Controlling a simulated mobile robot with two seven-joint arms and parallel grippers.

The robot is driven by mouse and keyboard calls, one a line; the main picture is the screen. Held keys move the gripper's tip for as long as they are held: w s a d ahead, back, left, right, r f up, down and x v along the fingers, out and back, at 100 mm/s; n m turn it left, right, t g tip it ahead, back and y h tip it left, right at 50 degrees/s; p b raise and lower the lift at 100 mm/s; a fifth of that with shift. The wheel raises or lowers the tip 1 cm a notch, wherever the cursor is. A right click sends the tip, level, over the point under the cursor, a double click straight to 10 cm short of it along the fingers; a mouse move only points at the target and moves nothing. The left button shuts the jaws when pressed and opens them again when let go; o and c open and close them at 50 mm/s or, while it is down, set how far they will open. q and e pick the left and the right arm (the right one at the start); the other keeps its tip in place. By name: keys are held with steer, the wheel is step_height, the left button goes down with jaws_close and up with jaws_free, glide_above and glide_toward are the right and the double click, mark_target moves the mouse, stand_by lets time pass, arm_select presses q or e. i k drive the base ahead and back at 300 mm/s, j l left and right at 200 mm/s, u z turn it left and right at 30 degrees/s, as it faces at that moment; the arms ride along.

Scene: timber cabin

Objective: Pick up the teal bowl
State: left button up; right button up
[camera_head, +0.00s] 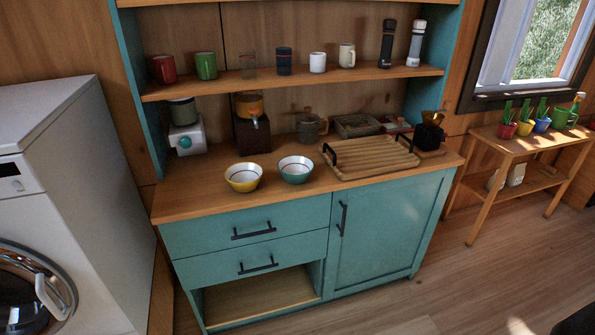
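The teal bowl (296,170) sits upright on the wooden counter (200,202) of the teal cabinet. It has a white inside with a thin dark ring and looks empty. A yellow bowl (243,177) stands close to its left. Neither of my grippers shows in the head view.
A slatted wooden tray (371,157) with black handles lies just right of the teal bowl. A drink dispenser (252,124) stands behind the bowls. A shelf (290,83) with mugs overhangs the counter's back. A washing machine (88,180) stands left. The floor (470,270) in front right is clear.

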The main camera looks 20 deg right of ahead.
mark_target(295, 169)
steer(key=i+l, duration=0.2)
steer(key=l, duration=0.3)
steer(key=i+l+u, duration=0.15)
steer(key=l, duration=0.35)
steer(key=i+l, duration=0.15)
steer(key=l, duration=0.4)
steer(key=i+l+u, duration=0.15)
steer(key=l, duration=0.35)
steer(key=i+l, duration=0.15)
steer(key=l, duration=0.4)
steer(key=i+l+u, duration=0.1)
steer(key=l, duration=0.4)
steer(key=i+l+u, duration=0.1)
steer(key=l, duration=0.45)
